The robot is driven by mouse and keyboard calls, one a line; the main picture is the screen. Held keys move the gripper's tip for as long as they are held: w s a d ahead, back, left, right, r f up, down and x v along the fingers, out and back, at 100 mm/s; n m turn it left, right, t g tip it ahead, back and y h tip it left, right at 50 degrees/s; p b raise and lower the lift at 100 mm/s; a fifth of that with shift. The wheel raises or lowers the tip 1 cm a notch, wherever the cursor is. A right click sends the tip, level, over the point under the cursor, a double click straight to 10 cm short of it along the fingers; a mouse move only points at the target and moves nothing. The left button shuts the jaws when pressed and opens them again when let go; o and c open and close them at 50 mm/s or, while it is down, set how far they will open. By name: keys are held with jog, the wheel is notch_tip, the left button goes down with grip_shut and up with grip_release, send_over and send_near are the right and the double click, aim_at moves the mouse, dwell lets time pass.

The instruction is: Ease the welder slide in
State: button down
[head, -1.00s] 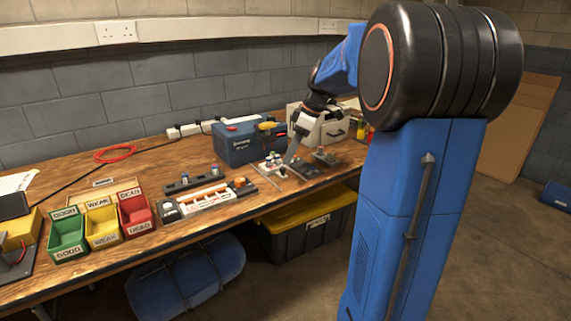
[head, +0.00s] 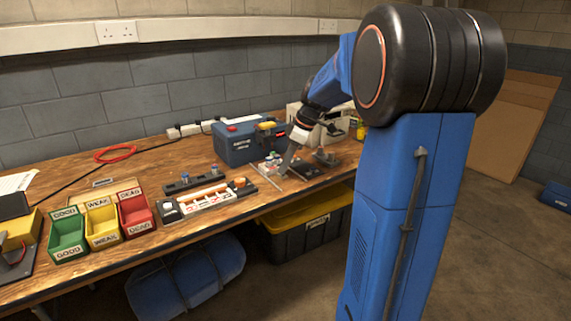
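The gear at the right end of the bench looks like the welder: a dark base (head: 302,171) with a grey metal block (head: 325,157) standing on it. A pale box (head: 336,118) stands just behind. I cannot pick out the slide for certain, since my arm and the small size hide it.
A charger (head: 204,199) lies mid-bench. Green (head: 68,250), yellow (head: 103,238) and red (head: 136,228) bins stand at the left. A yellow-lidded crate (head: 306,211) sits below the bench edge.

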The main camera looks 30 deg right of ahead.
aim_at(276, 167)
jog(key=shift+w, duration=0.1)
jog(key=shift+w+r, duration=0.1)
jog(key=shift+w, duration=1.55)
jog(key=c, duration=1.6)
grip_release()
jog(key=shift+w, duration=0.1)
jog(key=v, duration=1.7)
jog(key=shift+d, duration=0.1)
